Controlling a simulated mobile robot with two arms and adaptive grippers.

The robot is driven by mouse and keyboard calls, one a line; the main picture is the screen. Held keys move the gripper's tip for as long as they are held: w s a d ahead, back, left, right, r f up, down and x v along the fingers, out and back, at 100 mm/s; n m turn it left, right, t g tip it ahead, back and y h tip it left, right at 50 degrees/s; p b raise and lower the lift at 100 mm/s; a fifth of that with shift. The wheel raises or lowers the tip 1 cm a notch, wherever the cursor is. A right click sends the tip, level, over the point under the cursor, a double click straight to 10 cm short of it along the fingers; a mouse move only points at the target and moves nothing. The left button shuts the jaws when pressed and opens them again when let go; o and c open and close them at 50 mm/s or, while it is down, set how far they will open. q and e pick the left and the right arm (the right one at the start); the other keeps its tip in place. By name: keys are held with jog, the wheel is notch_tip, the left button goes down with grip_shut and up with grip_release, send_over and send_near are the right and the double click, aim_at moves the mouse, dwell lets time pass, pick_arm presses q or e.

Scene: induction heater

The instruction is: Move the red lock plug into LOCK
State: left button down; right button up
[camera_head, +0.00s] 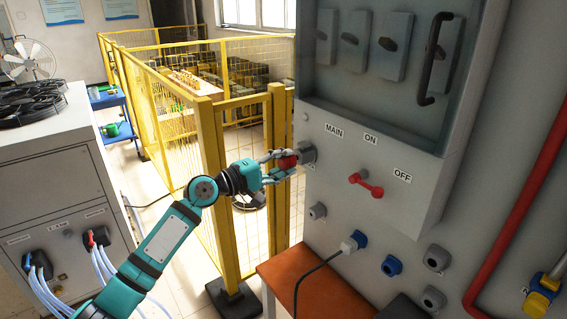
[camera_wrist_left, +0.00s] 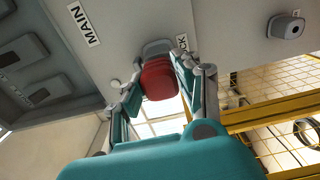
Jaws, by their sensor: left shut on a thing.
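The red lock plug (camera_head: 287,162) is between the fingers of my left gripper (camera_head: 281,165), which is shut on it. The plug meets the grey LOCK socket (camera_head: 307,154) on the left edge of the cabinet front. In the left wrist view the red plug (camera_wrist_left: 158,82) lines up with the grey socket (camera_wrist_left: 157,48), beside a partly hidden LOCK label (camera_wrist_left: 182,43). The fingers (camera_wrist_left: 155,85) stand on both sides of the plug. How deep the plug sits in the socket cannot be told. My right gripper is not in view.
The grey cabinet (camera_head: 345,215) carries a red switch handle (camera_head: 366,185) between ON and OFF labels, and a black door handle (camera_head: 434,60). A cabled plug (camera_head: 353,242) sits below. A yellow fence (camera_head: 207,180) stands close behind my left arm.

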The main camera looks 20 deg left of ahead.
pick_arm(q)
jog(key=shift+w+d, duration=0.35)
jog(key=shift+w, duration=0.2)
dwell(0.9)
jog(key=c, duration=0.9)
grip_release()
jog(key=shift+o, duration=0.2)
